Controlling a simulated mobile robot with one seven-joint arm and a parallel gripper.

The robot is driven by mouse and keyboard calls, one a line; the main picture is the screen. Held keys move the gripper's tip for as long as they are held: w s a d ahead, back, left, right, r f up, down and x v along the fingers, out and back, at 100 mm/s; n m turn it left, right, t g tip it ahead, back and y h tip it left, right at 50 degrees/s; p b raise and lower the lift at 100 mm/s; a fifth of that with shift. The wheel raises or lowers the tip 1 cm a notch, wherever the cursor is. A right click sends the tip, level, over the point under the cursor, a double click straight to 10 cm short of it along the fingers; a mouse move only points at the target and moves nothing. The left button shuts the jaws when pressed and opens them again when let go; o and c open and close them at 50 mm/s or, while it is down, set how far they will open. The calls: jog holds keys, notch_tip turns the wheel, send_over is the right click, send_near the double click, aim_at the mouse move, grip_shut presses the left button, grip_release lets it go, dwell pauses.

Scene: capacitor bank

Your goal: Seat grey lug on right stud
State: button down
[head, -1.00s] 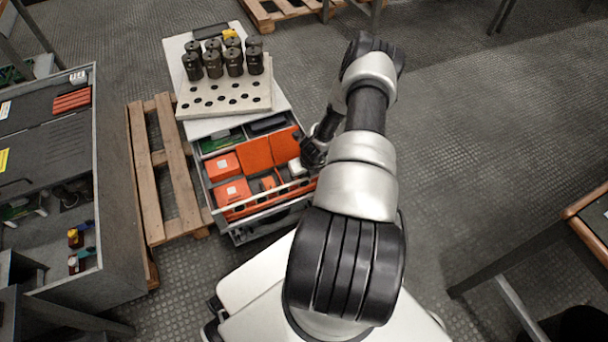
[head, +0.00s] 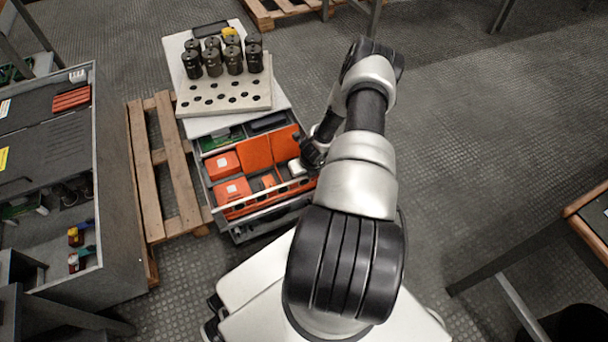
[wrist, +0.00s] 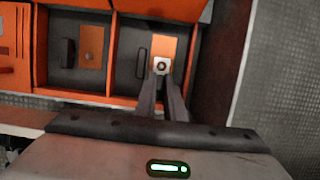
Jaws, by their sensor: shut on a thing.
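In the wrist view, my gripper (wrist: 162,78) is shut on the grey lug (wrist: 162,63), a small pale grey piece with a dark round centre. The lug is at the fingertips, over an orange plate (wrist: 164,44) in the right dark compartment. I cannot tell whether a stud passes through its hole or how high the lug is. A similar orange plate (wrist: 92,42) in the left compartment bears a small round grey stud-like piece (wrist: 90,60). In the head view, my forearm and wrist hide the fingertips and the lug at the drawer's right side.
The open drawer (head: 282,202) holds orange boxes and dividers. Above it, several dark cylinders (head: 234,62) stand on a pale perforated plate (head: 225,100). A wooden pallet (head: 143,165) and a grey bench (head: 120,180) lie left. Bare floor (head: 480,130) is right.

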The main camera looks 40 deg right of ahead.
jog(key=shift+f, duration=0.1)
dwell(0.3)
jog(key=c, duration=1.8)
grip_release()
jog(key=shift+o, duration=0.2)
jog(key=shift+a, duration=0.1)
jog(key=p+v, duration=0.5)
jog(key=v, duration=1.2)
jog(key=shift+s, duration=0.2)
jog(key=shift+r, duration=0.3)
